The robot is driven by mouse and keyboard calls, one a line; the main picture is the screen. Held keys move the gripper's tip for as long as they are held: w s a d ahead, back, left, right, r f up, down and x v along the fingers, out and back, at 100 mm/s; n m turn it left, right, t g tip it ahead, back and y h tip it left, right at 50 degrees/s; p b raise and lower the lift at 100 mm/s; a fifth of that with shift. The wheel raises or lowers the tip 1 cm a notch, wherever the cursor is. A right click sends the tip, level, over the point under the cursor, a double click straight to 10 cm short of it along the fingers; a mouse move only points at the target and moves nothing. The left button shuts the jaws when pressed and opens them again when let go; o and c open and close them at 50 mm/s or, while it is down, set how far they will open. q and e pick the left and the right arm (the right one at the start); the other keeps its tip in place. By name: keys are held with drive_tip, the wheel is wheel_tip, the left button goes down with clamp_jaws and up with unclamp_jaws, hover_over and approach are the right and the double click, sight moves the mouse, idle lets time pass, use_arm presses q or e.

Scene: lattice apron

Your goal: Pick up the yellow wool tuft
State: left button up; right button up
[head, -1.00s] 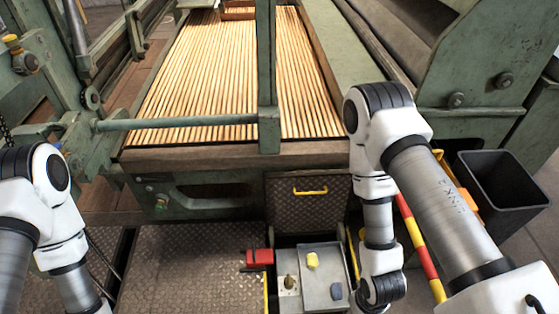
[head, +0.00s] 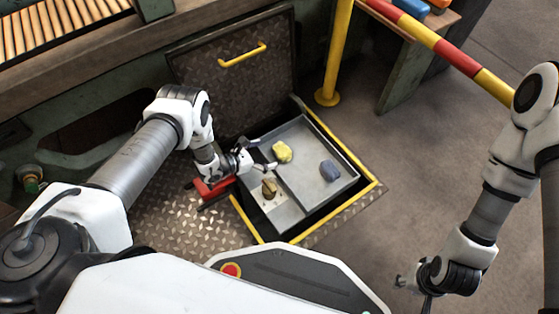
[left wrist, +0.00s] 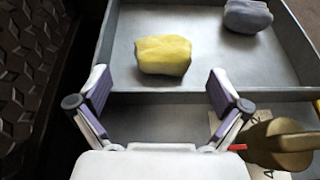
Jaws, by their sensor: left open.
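The yellow wool tuft (head: 282,152) lies in the larger compartment of a grey metal tray (head: 318,200) set in a floor pit. In the left wrist view the tuft (left wrist: 163,55) lies just beyond the tray's divider, ahead of my fingertips. My left gripper (head: 264,155) is open and empty at the tray's left side, close to the tuft but apart from it. In the left wrist view its fingers (left wrist: 162,92) are spread, with the tuft ahead between their lines. My right gripper (head: 414,291) hangs at the lower right, far from the tray, its fingers seemingly apart.
A grey-blue tuft (head: 329,170) lies right of the yellow one. A brass-coloured knob (head: 269,189) stands in the nearer compartment. A red block (head: 212,187) is left of the tray. An upright hatch lid (head: 235,85) and a yellow post (head: 335,60) stand behind.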

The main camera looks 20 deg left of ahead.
sight(278, 152)
use_arm(q)
drive_tip(key=b+x, duration=0.2)
drive_tip(key=x, duration=0.1)
drive_tip(key=b+x, duration=0.2)
drive_tip(key=x, duration=0.1)
drive_tip(key=shift+s+d+f, duration=0.1)
drive_tip(key=shift+d+f, duration=0.15)
drive_tip(key=shift+f, duration=0.15)
drive_tip(key=shift+w+d+b, duration=0.2)
drive_tip(key=shift+w+b, duration=0.1)
drive_tip(key=shift+b, duration=0.05)
drive_tip(key=shift+r, duration=0.2)
drive_tip(key=c, duration=0.7)
